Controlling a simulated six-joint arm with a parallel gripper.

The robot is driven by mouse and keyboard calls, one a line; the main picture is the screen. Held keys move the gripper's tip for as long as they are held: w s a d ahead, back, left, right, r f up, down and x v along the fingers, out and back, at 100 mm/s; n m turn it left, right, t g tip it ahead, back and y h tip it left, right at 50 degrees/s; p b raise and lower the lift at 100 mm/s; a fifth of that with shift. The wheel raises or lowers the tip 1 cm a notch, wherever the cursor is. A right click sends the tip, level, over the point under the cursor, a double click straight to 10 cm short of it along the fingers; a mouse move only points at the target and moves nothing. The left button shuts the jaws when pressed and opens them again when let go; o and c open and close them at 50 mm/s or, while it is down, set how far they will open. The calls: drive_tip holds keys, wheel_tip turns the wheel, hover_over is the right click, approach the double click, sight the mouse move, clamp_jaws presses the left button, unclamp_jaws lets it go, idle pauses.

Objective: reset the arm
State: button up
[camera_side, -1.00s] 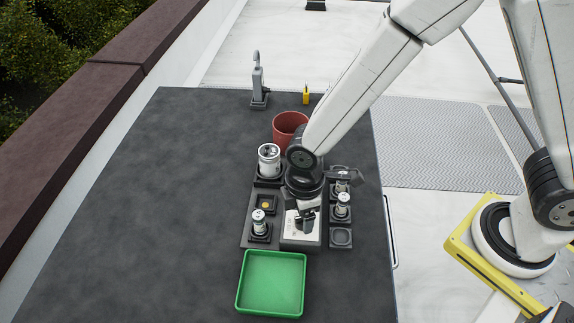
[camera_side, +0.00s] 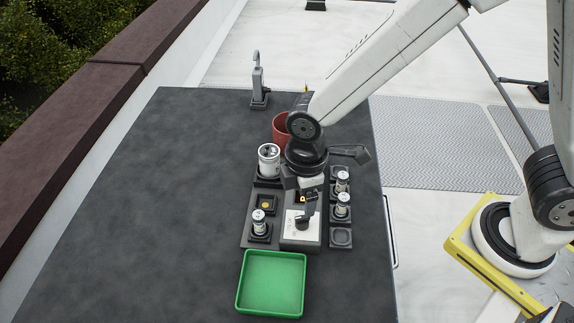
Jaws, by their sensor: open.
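My gripper (camera_side: 305,203) points down over the middle of the dark grey fixture, above its white-topped block (camera_side: 299,226). Its jaws are open and I see nothing held between them. The fingers are small and dark here, and I cannot tell how high they are above the block. My arm comes in from the upper right.
A large white canister (camera_side: 269,160) and a small canister (camera_side: 259,221) stand on the left of the fixture. Two small canisters (camera_side: 343,204) stand on the right. A green tray (camera_side: 270,284) lies in front, a red cup (camera_side: 281,128) behind. The left tabletop (camera_side: 170,200) is clear.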

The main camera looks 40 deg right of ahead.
drive_tip(key=s+d+r+m+t, duration=0.2)
drive_tip(key=d+r+m, duration=0.1)
drive_tip(key=d+m, duration=1)
drive_tip(key=d, duration=0.6)
drive_tip(key=shift+s+m+t, duration=0.2)
drive_tip(key=shift+m+t, duration=0.1)
